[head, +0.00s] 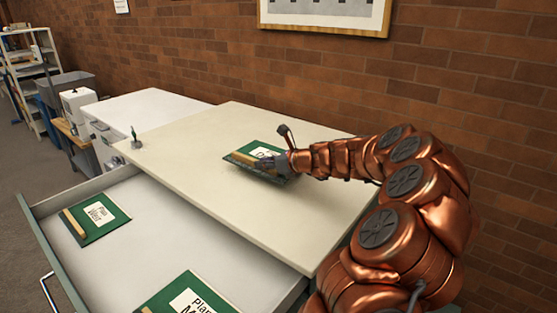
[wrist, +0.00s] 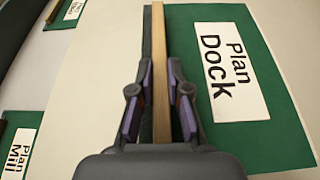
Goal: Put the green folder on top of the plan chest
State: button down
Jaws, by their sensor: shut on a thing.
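The green folder (head: 257,146) has a wooden strip along one edge and a white label. In the wrist view this folder (wrist: 285,125) reads "Plan Dock". My gripper (head: 266,163) is shut on the folder's wooden strip; in the wrist view, my gripper's fingers (wrist: 160,90) press on both sides of the strip. The folder is over the pale top of the plan chest (head: 200,150), around the middle and well inside the edges. It looks roughly flat and slightly tilted, with a dark shadow under its near edge. I cannot tell whether it touches the top.
An open drawer (head: 100,262) below the top holds green folders labelled "Plan Weir" (head: 112,222) and "Plan Mill" (wrist: 17,140). A brick wall (head: 440,90) runs behind. The top around the folder is clear.

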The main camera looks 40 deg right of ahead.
jog(key=p, duration=0.1)
send_near(269, 152)
jog(key=x, duration=0.4)
jog(key=shift+w+a+f, duration=0.1)
jog(key=shift+w+f, duration=0.1)
jog(key=shift+w, duration=0.1)
jog(key=shift+f, duration=1.8)
jog(key=c, duration=1.1)
grip_release()
jog(key=shift+c, duration=0.2)
jog(key=v, duration=1.2)
